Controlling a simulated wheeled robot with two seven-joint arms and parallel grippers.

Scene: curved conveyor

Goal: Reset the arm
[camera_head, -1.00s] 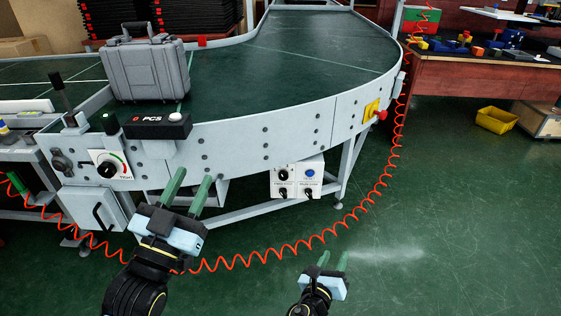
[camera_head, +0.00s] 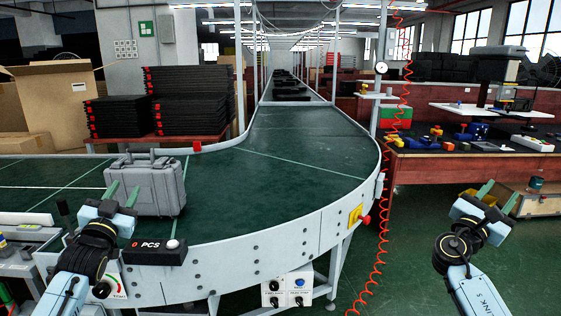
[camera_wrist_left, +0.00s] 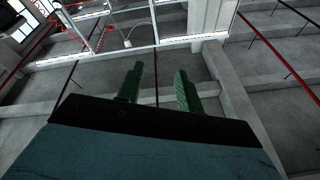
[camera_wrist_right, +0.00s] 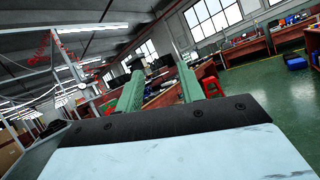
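My left gripper (camera_head: 123,194) is raised at the left of the head view, in front of the grey case. Its green fingers stand apart with nothing between them; the left wrist view shows the fingers (camera_wrist_left: 157,88) open towards the ceiling. My right gripper (camera_head: 497,194) is raised at the right of the head view, over the floor beside the conveyor. Its fingers are apart and empty, and they also show in the right wrist view (camera_wrist_right: 160,88). The grey case (camera_head: 160,188) stands upright on the green conveyor (camera_head: 265,175).
A counter box (camera_head: 150,252) marked "0 PCS" is on the conveyor's near edge. A red coiled cable (camera_head: 381,235) hangs at the conveyor's right. A workbench (camera_head: 450,170) with coloured parts stands at the right. Black stacked trays (camera_head: 190,100) and cardboard boxes are at the back left.

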